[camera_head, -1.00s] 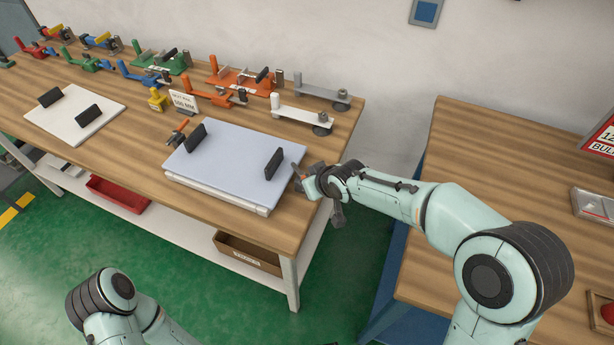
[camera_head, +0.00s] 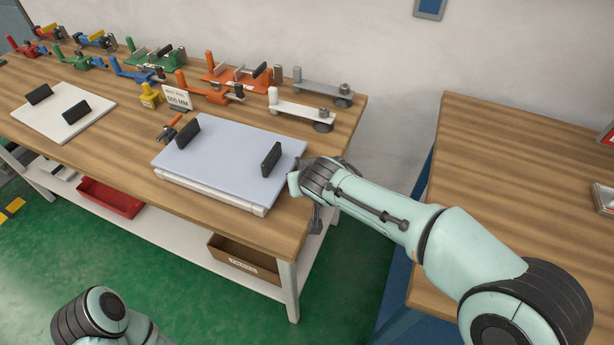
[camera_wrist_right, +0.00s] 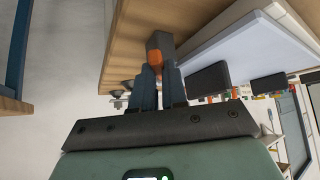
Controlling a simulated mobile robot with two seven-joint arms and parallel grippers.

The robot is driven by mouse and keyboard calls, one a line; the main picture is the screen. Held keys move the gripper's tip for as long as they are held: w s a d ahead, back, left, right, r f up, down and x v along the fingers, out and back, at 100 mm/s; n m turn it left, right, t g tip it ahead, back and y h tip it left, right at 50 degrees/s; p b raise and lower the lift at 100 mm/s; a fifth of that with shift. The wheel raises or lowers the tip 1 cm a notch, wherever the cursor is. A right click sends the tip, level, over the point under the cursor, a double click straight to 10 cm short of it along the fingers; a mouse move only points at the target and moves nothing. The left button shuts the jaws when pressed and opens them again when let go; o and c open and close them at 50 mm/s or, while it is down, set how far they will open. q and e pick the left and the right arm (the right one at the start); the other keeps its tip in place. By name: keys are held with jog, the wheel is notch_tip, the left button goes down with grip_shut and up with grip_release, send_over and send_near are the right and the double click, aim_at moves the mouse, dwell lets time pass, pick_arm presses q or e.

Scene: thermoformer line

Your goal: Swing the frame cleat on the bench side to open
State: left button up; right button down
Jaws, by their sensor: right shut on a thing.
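The frame (camera_head: 212,207) is a white base with a pale blue sheet on top, lying on the wooden bench. One frame cleat (camera_head: 168,128), dark with an orange part, is at its left rear edge. Another cleat (camera_wrist_right: 158,42), a dark grey block with an orange part, is beside the frame's near right edge in the right wrist view. My right gripper (camera_wrist_right: 158,75) is shut on this cleat at its orange part. In the head view the wrist hides the cleat and most of the right gripper (camera_head: 294,182). My left arm shows at the bottom left, its gripper out of view.
Two black handles (camera_head: 271,159) stand upright on the sheet. A white plate (camera_head: 66,112) with black handles lies to the left. Several coloured clamps and a small sign (camera_head: 177,98) line the back. A second wooden table (camera_head: 500,190) stands at the right, across a gap.

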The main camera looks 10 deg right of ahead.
dwell(0.3)
jog(key=shift+a+f+m+h+b, duration=0.15)
jog(key=shift+a+m+h+b, duration=0.25)
jog(key=shift+m+b, duration=0.25)
jog(key=shift+w+a+m+h, duration=0.1)
jog(key=shift+a+m+h, duration=0.05)
jog(key=shift+m+h, duration=0.2)
jog(key=shift+a+m+h+b, duration=0.2)
jog(key=shift+m+h+b, duration=0.2)
jog(key=shift+m, duration=0.4)
jog(key=shift+w+a+m+g+h, duration=0.15)
jog(key=shift+a+m+g+h, duration=0.2)
jog(key=shift+m+h, duration=0.3)
jog(key=shift+w+a+r+m+g+h+p, duration=0.2)
jog(key=shift+m+h+p, duration=0.25)
jog(key=shift+m, duration=0.4)
jog(key=c, duration=1.1)
grip_release()
jog(key=shift+f, duration=0.1)
